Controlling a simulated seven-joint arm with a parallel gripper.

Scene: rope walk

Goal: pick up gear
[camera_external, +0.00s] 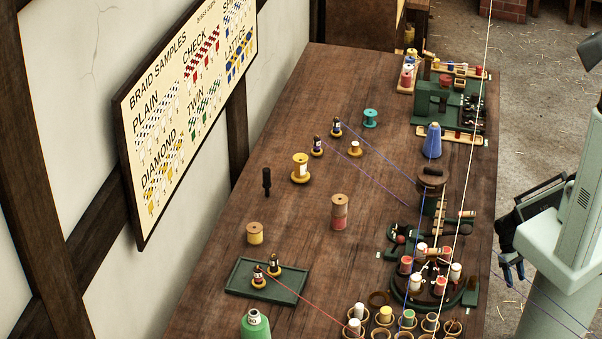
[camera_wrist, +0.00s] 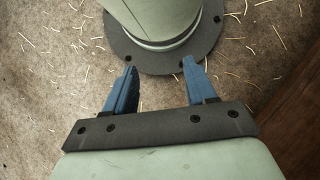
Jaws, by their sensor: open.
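My gripper (camera_external: 513,272) hangs beyond the right edge of the table, beside my own base and clear of the workpieces. In the wrist view its two blue fingers (camera_wrist: 160,66) are apart with nothing between them. No gear shows in the wrist view. In the external view I cannot pick out a gear for certain. A round braiding machine (camera_external: 468,292) with several bobbins stands at the right edge of the table.
The wooden table (camera_external: 212,243) holds a green tray (camera_external: 240,284) with two small bobbins, a yellow spool (camera_external: 301,170), a red-brown spool (camera_external: 339,212), a blue cone (camera_external: 432,141) and a green bottle (camera_external: 256,326). Threads cross above the table. The left middle is fairly clear.

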